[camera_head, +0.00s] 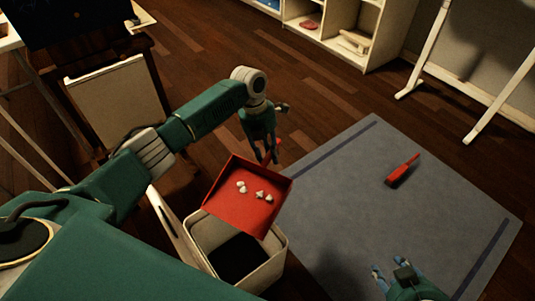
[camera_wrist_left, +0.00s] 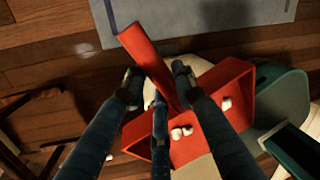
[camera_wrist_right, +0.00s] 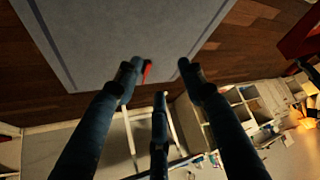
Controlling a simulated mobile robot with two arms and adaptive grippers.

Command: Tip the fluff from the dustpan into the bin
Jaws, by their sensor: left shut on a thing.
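The red dustpan (camera_head: 233,213) is above the bin (camera_head: 274,271), a cream square container with a dark inside. Several white bits of fluff (camera_head: 243,188) lie in the pan. My left gripper (camera_head: 270,156) is shut on the dustpan's handle, which shows between its fingers in the left wrist view (camera_wrist_left: 143,48). The pan covers the back part of the bin's opening and looks slightly tilted. Fluff (camera_wrist_left: 182,131) also shows in the pan in the left wrist view. My right gripper (camera_head: 392,279) is open and empty above the grey mat's near edge.
A red brush-like tool (camera_head: 402,171) lies on the grey mat (camera_head: 345,200). White shelves (camera_head: 380,40) and a white-legged frame (camera_head: 430,50) stand at the back. A dark chair (camera_head: 115,90) stands behind my left arm. Much of the mat is clear.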

